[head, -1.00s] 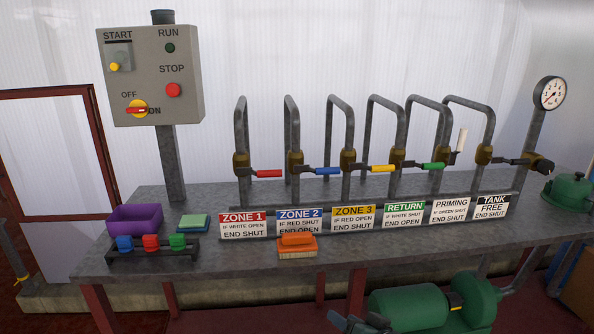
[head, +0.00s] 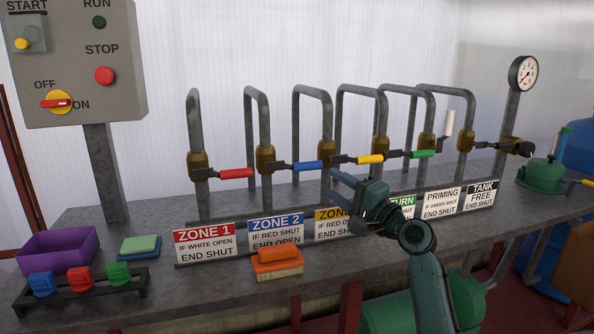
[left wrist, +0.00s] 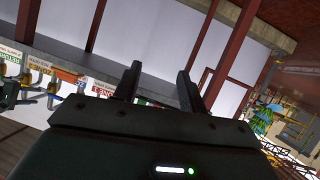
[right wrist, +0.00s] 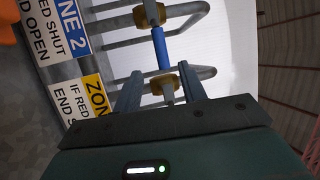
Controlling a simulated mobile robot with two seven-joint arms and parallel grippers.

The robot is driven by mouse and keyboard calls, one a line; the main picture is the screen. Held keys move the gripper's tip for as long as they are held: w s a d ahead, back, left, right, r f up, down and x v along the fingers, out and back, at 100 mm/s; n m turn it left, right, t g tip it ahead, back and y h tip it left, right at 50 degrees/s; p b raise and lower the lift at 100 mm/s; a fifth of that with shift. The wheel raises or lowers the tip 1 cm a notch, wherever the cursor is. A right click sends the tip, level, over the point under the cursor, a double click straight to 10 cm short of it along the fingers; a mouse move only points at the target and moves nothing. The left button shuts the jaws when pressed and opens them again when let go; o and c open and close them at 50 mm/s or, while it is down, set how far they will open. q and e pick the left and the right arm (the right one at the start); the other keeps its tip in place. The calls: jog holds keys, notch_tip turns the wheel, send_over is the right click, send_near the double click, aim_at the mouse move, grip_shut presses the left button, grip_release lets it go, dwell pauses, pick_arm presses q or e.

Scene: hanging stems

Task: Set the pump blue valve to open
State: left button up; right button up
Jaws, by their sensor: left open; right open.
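A blue valve lever (head: 306,166) sits on the brass body over the ZONE 2 sign (head: 276,229); it points right, across its upright pipe. The lever shows in the right wrist view (right wrist: 160,48) beyond the fingers. My right gripper (head: 338,184) is open and empty in front of the ZONE 3 pipe, below the yellow lever, apart from the levers. My left gripper (left wrist: 158,70) is open and empty, outside the head view.
Red (head: 236,173), yellow (head: 369,159) and green (head: 421,154) levers point right; a white one (head: 449,122) stands upright. A control box (head: 75,65) is at left. My right arm hides part of the signs.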

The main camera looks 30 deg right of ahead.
aim_at(310, 168)
jog(key=x, duration=1.2)
jog(key=shift+a+r+p, duration=0.1)
jog(key=shift+r+p, duration=0.05)
jog(key=shift+p, duration=0.2)
grip_shut()
